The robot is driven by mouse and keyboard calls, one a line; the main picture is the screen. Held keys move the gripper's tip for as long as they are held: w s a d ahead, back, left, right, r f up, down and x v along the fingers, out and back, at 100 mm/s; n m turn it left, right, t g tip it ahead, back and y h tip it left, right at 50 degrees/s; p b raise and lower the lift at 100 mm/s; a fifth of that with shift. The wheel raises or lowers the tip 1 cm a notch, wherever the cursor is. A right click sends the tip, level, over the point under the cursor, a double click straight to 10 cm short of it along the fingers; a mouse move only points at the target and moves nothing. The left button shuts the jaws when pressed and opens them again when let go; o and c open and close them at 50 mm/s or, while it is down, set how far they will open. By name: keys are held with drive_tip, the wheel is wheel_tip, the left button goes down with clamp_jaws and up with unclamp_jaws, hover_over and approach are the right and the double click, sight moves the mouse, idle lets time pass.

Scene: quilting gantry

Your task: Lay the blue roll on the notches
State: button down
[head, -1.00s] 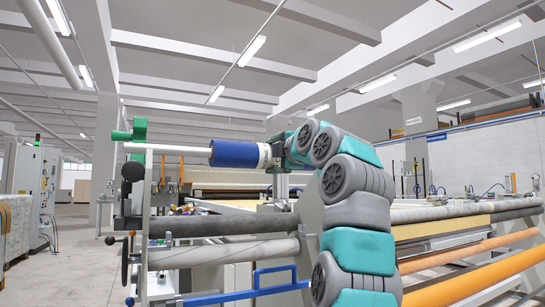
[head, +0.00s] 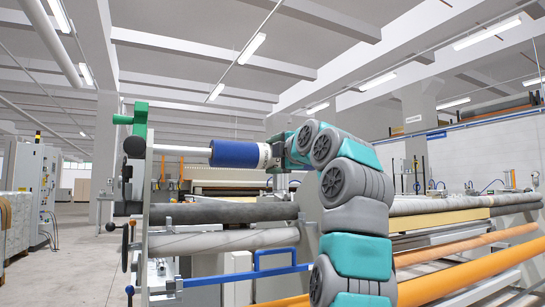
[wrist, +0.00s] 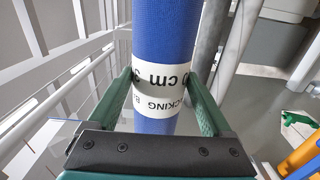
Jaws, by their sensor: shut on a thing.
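The blue roll (head: 237,154) is held level in the head view, with a pale core (head: 182,149) reaching left to the stand's left end plate (head: 148,190). The core's far left tip is hard to make out behind that plate. A printed white band (wrist: 160,88) circles the roll in the wrist view. My gripper (wrist: 166,78) has its green fingers closed on both sides of the roll at this band. A green bracket (head: 139,118) stands above the core's left end. I cannot make out the notches clearly, nor whether the core touches them.
A dark grey roller (head: 220,213) and a pale roller (head: 225,241) lie below the roll on the stand. A blue rail (head: 250,274) runs lower down. Orange rollers (head: 470,272) extend at the right. Open floor (head: 85,245) shows at the left.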

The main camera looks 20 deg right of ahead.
unclamp_jaws()
drive_tip(key=shift+s, duration=0.1)
drive_tip(key=s+b, duration=0.1)
drive_tip(key=s, duration=0.6)
drive_tip(key=shift+s+d+b, duration=0.15)
drive_tip(key=shift+s+b, duration=0.15)
drive_tip(key=shift+b, duration=0.05)
idle(0.5)
